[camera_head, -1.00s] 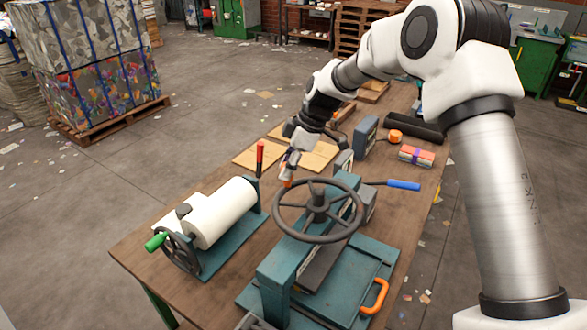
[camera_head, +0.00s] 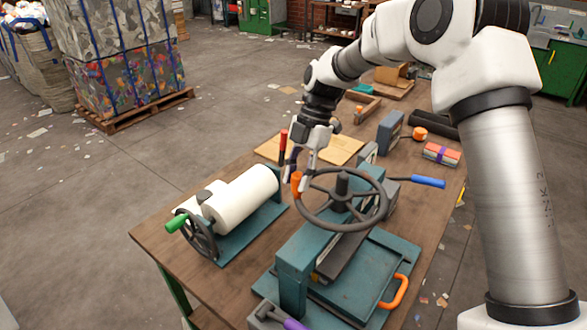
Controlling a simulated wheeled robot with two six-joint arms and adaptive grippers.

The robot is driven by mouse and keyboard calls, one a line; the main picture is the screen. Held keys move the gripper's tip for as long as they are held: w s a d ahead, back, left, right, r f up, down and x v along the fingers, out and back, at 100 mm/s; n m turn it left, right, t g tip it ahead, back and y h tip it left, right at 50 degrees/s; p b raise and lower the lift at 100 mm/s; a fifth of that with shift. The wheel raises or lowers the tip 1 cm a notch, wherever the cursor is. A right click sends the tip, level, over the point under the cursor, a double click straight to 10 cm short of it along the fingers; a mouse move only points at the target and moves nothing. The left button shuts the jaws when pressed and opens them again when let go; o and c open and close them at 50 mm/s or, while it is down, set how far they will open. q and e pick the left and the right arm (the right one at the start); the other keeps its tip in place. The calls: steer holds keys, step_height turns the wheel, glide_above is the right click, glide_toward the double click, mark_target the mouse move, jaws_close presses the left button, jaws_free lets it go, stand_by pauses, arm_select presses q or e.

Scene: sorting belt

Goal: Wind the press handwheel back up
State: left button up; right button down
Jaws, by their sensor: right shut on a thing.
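The press handwheel (camera_head: 371,222) is a dark spoked ring lying flat on its upright screw, above the teal press (camera_head: 295,263). Its orange crank knob (camera_head: 296,186) stands at the left of the rim. My right gripper (camera_head: 299,182) reaches down from the far side and is shut on the orange knob, its fingers partly hiding it. The press's teal tray (camera_head: 345,293) with an orange pull handle (camera_head: 394,292) sits at the press base.
A roller machine with a white roll (camera_head: 245,196), green crank and red-topped lever stands left of the press. A blue-handled lever (camera_head: 428,182) sticks out to the right. Boards, grey boxes and a purple-banded bundle (camera_head: 441,154) lie on the wooden table behind.

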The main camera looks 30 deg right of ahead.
steer(key=shift+s+a+f+n+g, duration=0.15)
steer(key=shift+s+n+g, duration=0.15)
steer(key=shift+s+n, duration=0.35)
steer(key=shift+s+a+f+n+g, duration=0.15)
steer(key=shift+s+n+g, duration=0.15)
steer(key=shift+s+n, duration=0.35)
steer(key=c, duration=0.8)
jaws_free()
steer(key=shift+w, duration=0.1)
steer(key=shift+c, duration=0.2)
steer(key=shift+w+a, duration=0.1)
steer(key=shift+w, duration=0.1)
steer(key=shift+r, duration=0.45)
steer(key=v, duration=1.1)
steer(key=shift+w+r, duration=0.1)
steer(key=shift+r, duration=0.1)
